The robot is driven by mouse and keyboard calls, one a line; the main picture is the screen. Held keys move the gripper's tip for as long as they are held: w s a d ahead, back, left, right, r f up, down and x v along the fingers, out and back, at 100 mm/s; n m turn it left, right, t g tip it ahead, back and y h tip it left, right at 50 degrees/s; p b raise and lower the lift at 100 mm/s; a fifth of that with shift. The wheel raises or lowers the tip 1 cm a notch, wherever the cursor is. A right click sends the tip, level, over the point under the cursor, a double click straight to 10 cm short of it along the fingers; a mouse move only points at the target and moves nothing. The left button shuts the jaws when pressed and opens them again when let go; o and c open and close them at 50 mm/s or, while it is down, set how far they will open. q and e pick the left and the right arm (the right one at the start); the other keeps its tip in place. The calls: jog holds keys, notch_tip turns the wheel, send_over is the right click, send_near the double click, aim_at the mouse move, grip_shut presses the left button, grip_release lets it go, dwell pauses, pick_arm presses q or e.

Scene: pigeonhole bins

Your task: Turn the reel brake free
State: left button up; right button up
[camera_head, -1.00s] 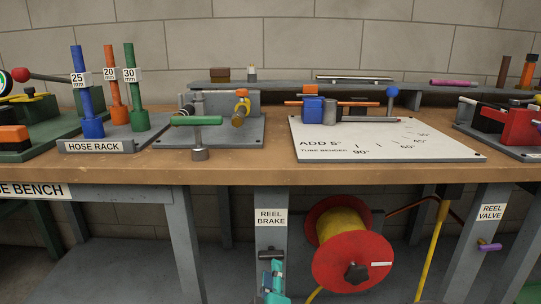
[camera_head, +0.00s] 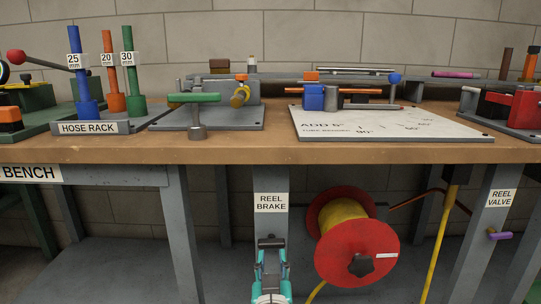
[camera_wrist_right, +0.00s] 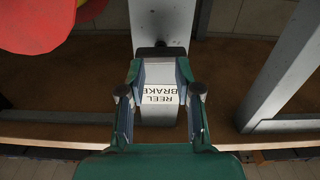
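The reel brake label (camera_head: 271,202) is on a grey post under the bench. A dark brake part (camera_head: 271,242) shows below the label, partly hidden by my right gripper. My right gripper (camera_head: 271,255) is teal, in front of the post, with its two fingers apart. In the right wrist view, the label (camera_wrist_right: 160,94) appears upside down between the open fingers (camera_wrist_right: 160,75). A black knob (camera_wrist_right: 160,48) shows just past the fingertips. I cannot tell whether the fingers touch the brake. My left gripper is not in view.
The red reel (camera_head: 357,252) with yellow hose stands close to the right of the post. The reel valve (camera_head: 499,236) with a purple handle is further right. The bench top (camera_head: 250,150) overhangs above, holding the hose rack (camera_head: 88,128) and a white tube bender plate (camera_head: 400,123).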

aim_at(271, 242)
jog(key=shift+w, duration=1)
jog(key=shift+r, duration=0.2)
grip_shut()
